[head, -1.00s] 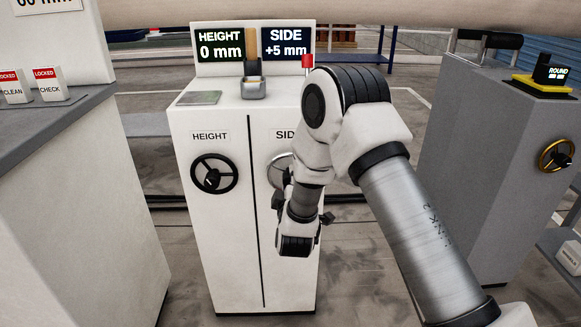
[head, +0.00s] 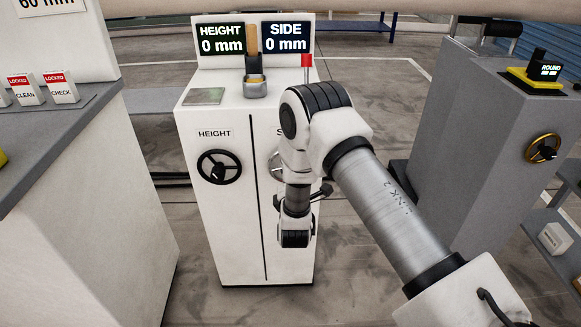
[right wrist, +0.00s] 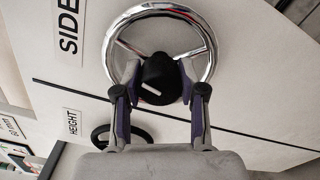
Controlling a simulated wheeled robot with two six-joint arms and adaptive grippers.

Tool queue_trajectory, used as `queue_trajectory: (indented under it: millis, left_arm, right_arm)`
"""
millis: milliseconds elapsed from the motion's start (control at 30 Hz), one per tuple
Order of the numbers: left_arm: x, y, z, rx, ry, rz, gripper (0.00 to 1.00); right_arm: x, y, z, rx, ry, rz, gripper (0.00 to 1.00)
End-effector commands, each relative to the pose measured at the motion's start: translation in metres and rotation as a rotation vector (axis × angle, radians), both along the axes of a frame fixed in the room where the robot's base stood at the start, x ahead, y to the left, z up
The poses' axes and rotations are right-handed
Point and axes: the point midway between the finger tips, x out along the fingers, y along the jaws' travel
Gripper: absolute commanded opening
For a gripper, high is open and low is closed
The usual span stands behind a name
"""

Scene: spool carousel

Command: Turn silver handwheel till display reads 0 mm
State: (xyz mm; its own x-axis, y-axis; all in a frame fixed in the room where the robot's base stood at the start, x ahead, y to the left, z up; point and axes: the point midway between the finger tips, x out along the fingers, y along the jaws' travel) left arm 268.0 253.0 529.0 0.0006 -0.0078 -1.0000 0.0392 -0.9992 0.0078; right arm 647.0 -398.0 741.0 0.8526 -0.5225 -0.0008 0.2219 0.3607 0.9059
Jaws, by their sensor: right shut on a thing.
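The silver handwheel (right wrist: 208,48) under the SIDE label fills the top of the right wrist view. Its black hub knob (right wrist: 160,79) with a white mark sits between the fingers of my right gripper (right wrist: 160,92), which is shut on the knob. In the head view my right arm hides most of the silver handwheel (head: 273,166) and the gripper. The SIDE display (head: 286,38) reads 0 mm. The HEIGHT display (head: 221,39) also reads 0 mm. My left gripper is not in view.
The black HEIGHT handwheel (head: 220,167) is on the left of the same white cabinet (head: 225,235). A red-tipped post (head: 307,61) stands on its top. A grey cabinet (head: 470,150) with a yellow handwheel (head: 543,148) is at the right. A counter with LOCKED boxes (head: 62,88) is at the left.

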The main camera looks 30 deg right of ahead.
Motion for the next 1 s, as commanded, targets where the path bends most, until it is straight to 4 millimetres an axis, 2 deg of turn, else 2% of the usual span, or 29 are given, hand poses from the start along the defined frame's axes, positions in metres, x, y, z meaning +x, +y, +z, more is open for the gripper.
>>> queue_trajectory:
  millis: [167, 633, 667, 700, 733, 1000]
  left_arm:
    - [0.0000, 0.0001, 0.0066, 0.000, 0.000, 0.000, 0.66]
    - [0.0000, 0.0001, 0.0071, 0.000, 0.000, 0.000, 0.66]
    - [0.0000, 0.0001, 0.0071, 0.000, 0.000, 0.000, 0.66]
    - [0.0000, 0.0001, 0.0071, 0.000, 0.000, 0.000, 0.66]
    - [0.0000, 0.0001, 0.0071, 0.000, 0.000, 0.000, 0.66]
    - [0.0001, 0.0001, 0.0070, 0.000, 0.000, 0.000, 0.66]
  right_arm:
    - [0.0016, -0.0007, 0.0043, -0.041, 0.015, -0.002, 0.06]
    - [0.0019, -0.0008, 0.0038, -0.055, 0.022, -0.002, 0.06]
    - [0.0019, -0.0007, 0.0039, -0.055, 0.022, -0.002, 0.44]
    - [0.0020, -0.0008, 0.0039, -0.055, 0.022, -0.002, 0.58]
    - [0.0019, -0.0009, 0.0039, -0.055, 0.022, -0.002, 0.66]
    - [0.0008, -0.0003, 0.0017, -0.055, 0.028, -0.001, 0.66]
